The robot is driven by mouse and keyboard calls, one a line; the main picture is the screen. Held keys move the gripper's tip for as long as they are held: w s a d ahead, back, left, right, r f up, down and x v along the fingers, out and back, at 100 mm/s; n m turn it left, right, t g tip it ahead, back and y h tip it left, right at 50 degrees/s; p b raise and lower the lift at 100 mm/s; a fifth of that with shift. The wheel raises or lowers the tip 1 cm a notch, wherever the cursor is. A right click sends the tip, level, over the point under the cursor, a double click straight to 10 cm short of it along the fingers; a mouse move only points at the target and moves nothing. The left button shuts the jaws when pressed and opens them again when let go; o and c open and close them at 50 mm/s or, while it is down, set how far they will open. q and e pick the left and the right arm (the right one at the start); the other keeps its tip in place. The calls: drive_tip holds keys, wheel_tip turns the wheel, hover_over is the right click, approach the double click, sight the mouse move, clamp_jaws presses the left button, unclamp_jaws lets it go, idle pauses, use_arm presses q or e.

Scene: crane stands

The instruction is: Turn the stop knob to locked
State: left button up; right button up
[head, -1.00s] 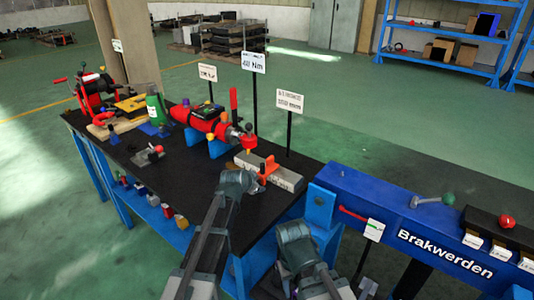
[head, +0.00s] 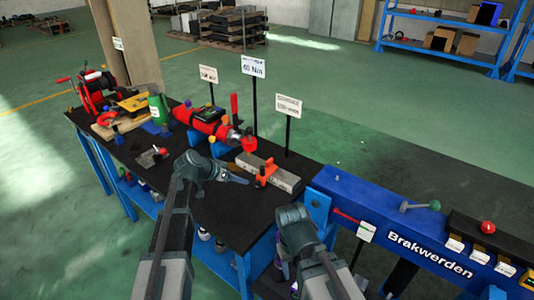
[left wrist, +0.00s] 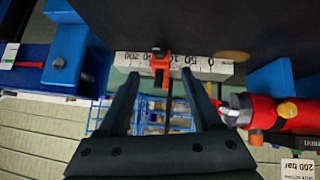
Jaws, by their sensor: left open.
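An orange stop (head: 266,174) sits on a pale grey scale block (head: 286,181) near the right end of the black bench top. I take its upright orange part to be the stop knob. In the left wrist view, the orange stop (left wrist: 160,60) straddles the numbered scale block (left wrist: 220,66), between and beyond my fingertips. My left gripper (head: 238,179) is just left of the block, pointing right toward the stop. In the left wrist view, the left gripper (left wrist: 163,84) is open, with nothing between its fingers. My right gripper's fingers do not show, only its arm.
A red cylinder tool (head: 206,120) on blue supports is behind the stop; it also shows close to a finger in the left wrist view (left wrist: 275,116). Sign posts stand behind the bench (head: 232,215). A blue machine (head: 380,215) marked Brakwerden is at right.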

use_arm(q)
drive_tip(key=w+d+r+g+y+p, duration=0.3)
drive_tip(key=d+r+g+y+p, duration=0.1)
drive_tip(key=d+y+p, duration=0.5)
drive_tip(key=shift+d+r+m+y+p, duration=0.45)
drive_tip(key=shift+d+r, duration=0.3)
drive_tip(key=shift+d, duration=0.2)
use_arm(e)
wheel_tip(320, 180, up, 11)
use_arm(q)
drive_tip(key=shift+w, duration=0.1)
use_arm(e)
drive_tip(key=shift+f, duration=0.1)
use_arm(q)
drive_tip(key=s+a+f+n+g+h, duration=0.1)
drive_tip(key=s+a+n+g+h, duration=0.1)
drive_tip(key=s, duration=3.1)
drive_tip(key=shift+a+f+n+g, duration=0.15)
drive_tip(key=shift+a+n+g, duration=0.2)
drive_tip(key=shift+n, duration=0.3)
drive_tip(key=shift+o, duration=0.2)
